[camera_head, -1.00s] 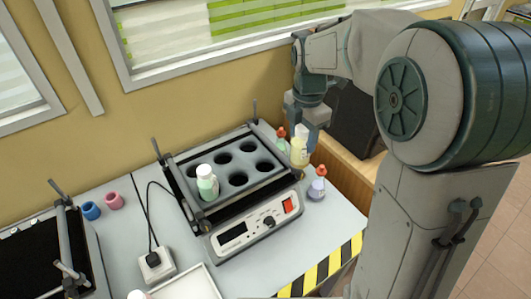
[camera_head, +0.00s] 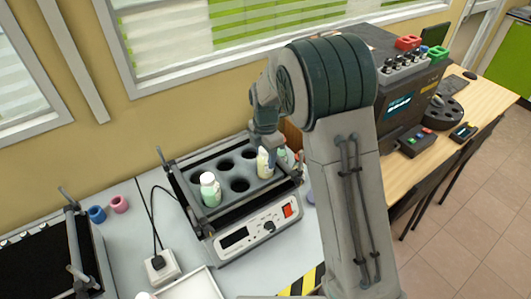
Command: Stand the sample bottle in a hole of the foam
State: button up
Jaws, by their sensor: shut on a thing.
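My gripper (camera_head: 266,145) points down over the right part of the grey foam (camera_head: 225,181) and is shut on the sample bottle (camera_head: 264,164). The bottle is pale with yellowish contents and looks upright. It is at the front right hole of the foam. I cannot tell whether its base is inside the hole or just above it. A white-capped bottle with green contents (camera_head: 210,189) stands in the front left hole. Other holes, such as the front middle one (camera_head: 240,185), are empty.
The foam sits in a shaker (camera_head: 262,231) with raised side bars and corner posts. Bottles stand at its right, one greenish (camera_head: 282,156) and one purple (camera_head: 310,197), partly hidden by my arm. A plug adapter (camera_head: 160,267) and blue (camera_head: 97,214) and pink (camera_head: 119,204) rings are left.

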jog(key=shift+f, duration=0.35)
jog(key=shift+f, duration=0.2)
jog(key=o, duration=1.1)
jog(key=shift+r, duration=0.1)
